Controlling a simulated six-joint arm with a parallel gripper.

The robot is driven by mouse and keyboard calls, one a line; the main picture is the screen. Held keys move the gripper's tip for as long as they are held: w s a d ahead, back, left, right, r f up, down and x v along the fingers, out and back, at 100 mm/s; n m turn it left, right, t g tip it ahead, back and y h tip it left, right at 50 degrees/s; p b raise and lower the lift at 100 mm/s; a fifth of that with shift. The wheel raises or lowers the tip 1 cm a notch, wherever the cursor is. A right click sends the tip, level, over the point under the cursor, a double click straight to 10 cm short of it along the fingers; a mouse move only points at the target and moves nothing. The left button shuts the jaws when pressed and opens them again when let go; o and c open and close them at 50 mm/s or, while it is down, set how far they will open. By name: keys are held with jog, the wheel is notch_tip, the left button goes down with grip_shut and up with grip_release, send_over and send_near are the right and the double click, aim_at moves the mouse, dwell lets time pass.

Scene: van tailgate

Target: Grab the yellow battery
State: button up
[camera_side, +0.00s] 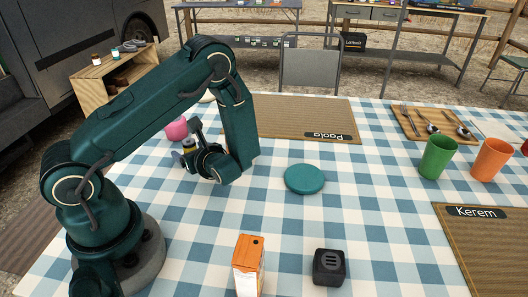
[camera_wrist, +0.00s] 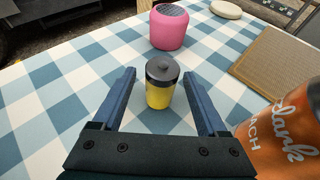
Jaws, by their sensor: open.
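The yellow battery (camera_wrist: 159,90) has a dark grey top and stands upright on the checked cloth. In the wrist view it sits between the tips of my open gripper (camera_wrist: 160,88), with a gap on each side. In the side view the battery (camera_side: 189,145) shows only in small part beside my gripper (camera_side: 189,148), at the left of the table. No contact between the fingers and the battery shows.
A pink speaker (camera_wrist: 170,27) stands just beyond the battery. An orange can (camera_wrist: 284,135) is close at the right of my gripper. A woven placemat (camera_wrist: 275,62) lies beyond it. A teal disc (camera_side: 304,179), a carton (camera_side: 248,265) and a black cube (camera_side: 329,267) stand farther off.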

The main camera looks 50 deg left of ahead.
grip_shut()
jog(key=shift+r, duration=0.15)
